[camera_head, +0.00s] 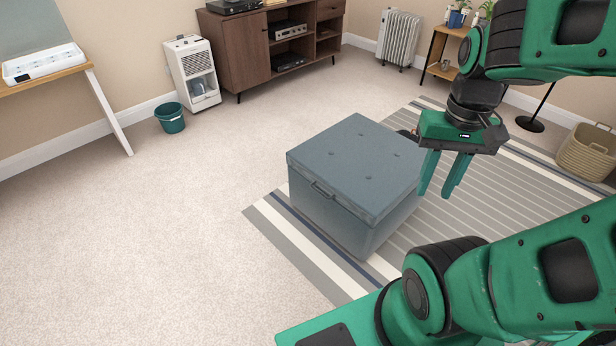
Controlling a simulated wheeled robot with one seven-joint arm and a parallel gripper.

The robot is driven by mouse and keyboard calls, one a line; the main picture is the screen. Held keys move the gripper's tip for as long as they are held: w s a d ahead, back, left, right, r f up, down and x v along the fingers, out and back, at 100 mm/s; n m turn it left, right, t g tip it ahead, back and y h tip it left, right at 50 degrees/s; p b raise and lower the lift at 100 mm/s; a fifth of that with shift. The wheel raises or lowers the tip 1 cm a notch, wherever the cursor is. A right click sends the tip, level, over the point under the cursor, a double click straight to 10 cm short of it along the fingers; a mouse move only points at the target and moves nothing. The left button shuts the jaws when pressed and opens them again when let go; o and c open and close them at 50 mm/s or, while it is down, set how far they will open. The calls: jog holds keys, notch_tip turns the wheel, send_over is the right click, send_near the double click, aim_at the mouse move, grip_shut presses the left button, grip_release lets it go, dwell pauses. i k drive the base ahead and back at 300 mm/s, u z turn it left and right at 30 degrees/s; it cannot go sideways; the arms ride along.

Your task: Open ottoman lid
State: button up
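The ottoman (327,217) is a blue-grey box standing on a striped rug. Its tufted lid (359,160) is closed, lying flat on the box. A dark handle (322,189) shows on the lid's front left side. My gripper (437,191) is green and points down, in front of the ottoman's right corner in the picture. Its two fingers are apart with nothing between them. The left finger overlaps the ottoman's right edge in the picture; I cannot tell whether it touches. The ottoman's far sides are hidden.
The striped rug (293,243) lies under the ottoman. Open carpet is to the left. A green bin (170,118), a white dehumidifier (194,73) and a wooden cabinet (238,50) stand along the back wall. A wicker basket (587,152) is at the right.

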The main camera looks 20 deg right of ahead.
aim_at(368, 167)
jog(key=i, duration=0.85)
jog(key=u, duration=0.05)
